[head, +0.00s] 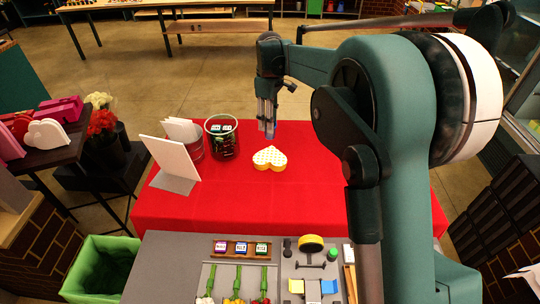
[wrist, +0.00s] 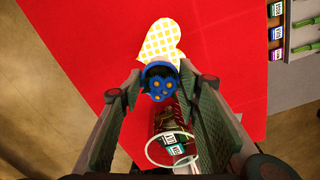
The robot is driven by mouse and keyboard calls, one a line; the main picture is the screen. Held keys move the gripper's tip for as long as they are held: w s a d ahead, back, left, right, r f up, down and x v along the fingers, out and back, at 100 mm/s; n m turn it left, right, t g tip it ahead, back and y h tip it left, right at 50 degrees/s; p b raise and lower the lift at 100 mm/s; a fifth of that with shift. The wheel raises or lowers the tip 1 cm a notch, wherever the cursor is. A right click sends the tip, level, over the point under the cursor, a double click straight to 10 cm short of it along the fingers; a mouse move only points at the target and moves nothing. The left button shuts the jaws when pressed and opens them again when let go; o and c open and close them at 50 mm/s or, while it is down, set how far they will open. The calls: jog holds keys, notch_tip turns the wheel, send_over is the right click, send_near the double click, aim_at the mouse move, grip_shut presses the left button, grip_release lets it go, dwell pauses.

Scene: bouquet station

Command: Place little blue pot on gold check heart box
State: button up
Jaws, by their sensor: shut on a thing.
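The little blue pot (wrist: 158,82), with yellow spots on it, is between my fingertips in the wrist view. My gripper (wrist: 160,88) is shut on it. In the head view my gripper (head: 267,118) points down behind the heart box, and the pot is hard to make out at its tip. The gold check heart box (head: 269,159) lies flat on the red table and its visible top is bare. In the wrist view the heart box (wrist: 163,40) lies just beyond the pot, partly covered by it. The pot appears held above table level.
A clear cylinder (head: 222,137) with small labelled items stands left of the heart box. White cards (head: 181,130) and a white panel (head: 172,160) stand farther left. Red table (head: 310,190) is free right of the box. A grey work mat (head: 180,260) with tools lies in front.

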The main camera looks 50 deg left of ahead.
jog(key=shift+f, duration=0.15)
jog(key=shift+f, duration=3)
jog(key=shift+f+p, duration=0.3)
jog(key=shift+f, duration=1.55)
jog(key=shift+f, duration=0.2)
jog(key=o, duration=1.1)
jog(key=shift+r, duration=0.2)
jog(key=shift+r, duration=6)
